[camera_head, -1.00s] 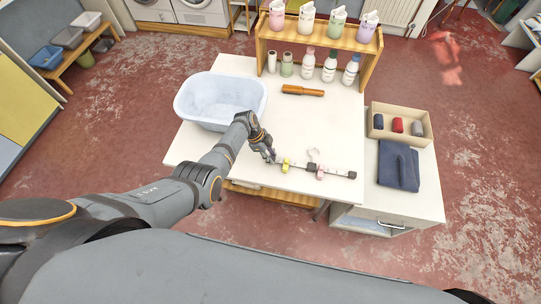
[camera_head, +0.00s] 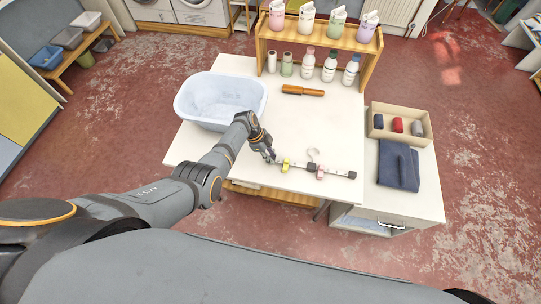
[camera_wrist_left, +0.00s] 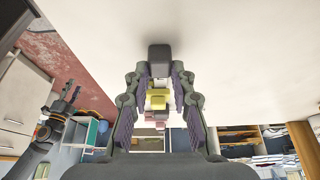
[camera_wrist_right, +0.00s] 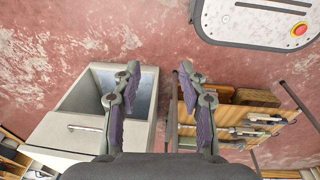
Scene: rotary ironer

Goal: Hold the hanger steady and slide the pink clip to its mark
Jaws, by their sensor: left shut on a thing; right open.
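The hanger (camera_head: 338,173) is a thin bar with dark blocks and a pale hook, lying near the front edge of the white table. A yellow clip (camera_head: 286,164) sits toward its left end. The pink clip (camera_head: 320,173) sits right of the hook. My left gripper (camera_head: 271,157) is shut on the hanger's left end. In the left wrist view, a dark end block (camera_wrist_left: 159,55) shows at its fingertips, with the yellow clip (camera_wrist_left: 158,101) and pink clip (camera_wrist_left: 160,116) beyond. My right gripper (camera_wrist_right: 160,78) is open and empty, away from the hanger. I cannot make out the mark.
A pale basin (camera_head: 220,100) stands at the table's left. A wooden brush (camera_head: 303,91) lies behind the hanger, before a shelf (camera_head: 372,65) of bottles. At right, a cabinet (camera_head: 425,190) bears a box (camera_head: 424,120) and folded dark cloth (camera_head: 398,166). The table's middle is clear.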

